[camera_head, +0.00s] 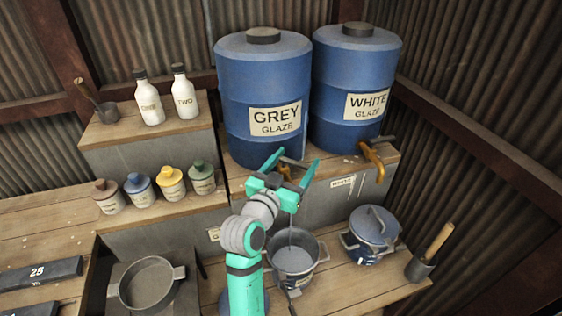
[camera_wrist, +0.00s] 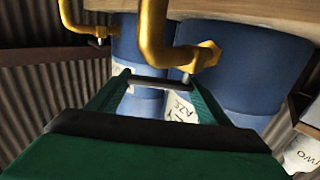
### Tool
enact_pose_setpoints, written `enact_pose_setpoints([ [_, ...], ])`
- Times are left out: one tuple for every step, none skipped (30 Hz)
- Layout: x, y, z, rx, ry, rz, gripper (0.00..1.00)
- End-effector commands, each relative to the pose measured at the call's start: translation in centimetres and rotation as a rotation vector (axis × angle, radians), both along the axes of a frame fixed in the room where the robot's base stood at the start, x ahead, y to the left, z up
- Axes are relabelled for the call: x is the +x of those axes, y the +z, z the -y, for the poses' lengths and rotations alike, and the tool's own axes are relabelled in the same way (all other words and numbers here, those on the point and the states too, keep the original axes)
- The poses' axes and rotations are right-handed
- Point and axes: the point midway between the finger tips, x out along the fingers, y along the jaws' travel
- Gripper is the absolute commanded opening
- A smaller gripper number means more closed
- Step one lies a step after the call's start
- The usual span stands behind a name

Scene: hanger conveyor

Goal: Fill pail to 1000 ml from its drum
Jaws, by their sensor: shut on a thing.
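The blue drum labelled GREY GLAZE (camera_head: 262,85) stands at the back on a raised bench, beside the blue WHITE GLAZE drum (camera_head: 355,85). My gripper (camera_head: 293,161) is in front of the grey drum, shut on the dark lever of its tap; the lever (camera_wrist: 160,81) shows between the fingers in the wrist view. The brass tap (camera_wrist: 152,40) also shows there; in the head view my gripper mostly hides it. An open grey pail (camera_head: 312,262) stands below the tap. A thin grey line, seemingly a stream, runs down into it. I cannot read the pail's level.
A lidded blue-grey pot (camera_head: 373,235) stands right of the pail, with a wooden-handled tool in a cup (camera_head: 420,268) beyond. A wide pan (camera_head: 150,285) is at lower left. Several small jars (camera_head: 172,183) and two white bottles (camera_head: 149,104) stand on the left shelves.

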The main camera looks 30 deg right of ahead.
Motion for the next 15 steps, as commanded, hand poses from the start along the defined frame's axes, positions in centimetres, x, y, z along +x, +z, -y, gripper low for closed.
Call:
enact_pose_setpoints([
  [-0.09, 0.08, 0.28, 0.000, -0.010, 0.001, 0.32],
  [-0.15, 0.08, 0.39, 0.000, -0.015, 0.001, 0.32],
  [-0.21, 0.08, 0.48, 0.000, -0.020, 0.001, 0.32],
  [-0.24, 0.08, 0.54, 0.000, -0.022, 0.002, 0.32],
  [-0.26, 0.08, 0.58, 0.000, -0.024, 0.002, 0.32],
  [-0.31, 0.08, 0.63, 0.000, -0.026, 0.002, 0.32],
  [-0.33, 0.08, 0.66, 0.000, -0.027, 0.002, 0.32],
  [-0.34, 0.08, 0.67, 0.000, -0.028, 0.002, 0.32],
  [-0.35, 0.08, 0.67, 0.000, -0.028, 0.002, 0.32],
  [-0.35, 0.08, 0.67, 0.000, -0.028, 0.002, 0.32],
  [-0.35, 0.08, 0.67, 0.000, -0.028, 0.002, 0.32],
  [-0.35, 0.07, 0.67, 0.000, -0.027, 0.002, 0.32],
  [-0.35, 0.07, 0.67, 0.000, -0.027, 0.002, 0.32],
  [-0.35, 0.07, 0.67, 0.000, -0.027, 0.002, 0.32],
  [-0.35, 0.07, 0.67, 0.000, -0.027, 0.002, 0.32],
])
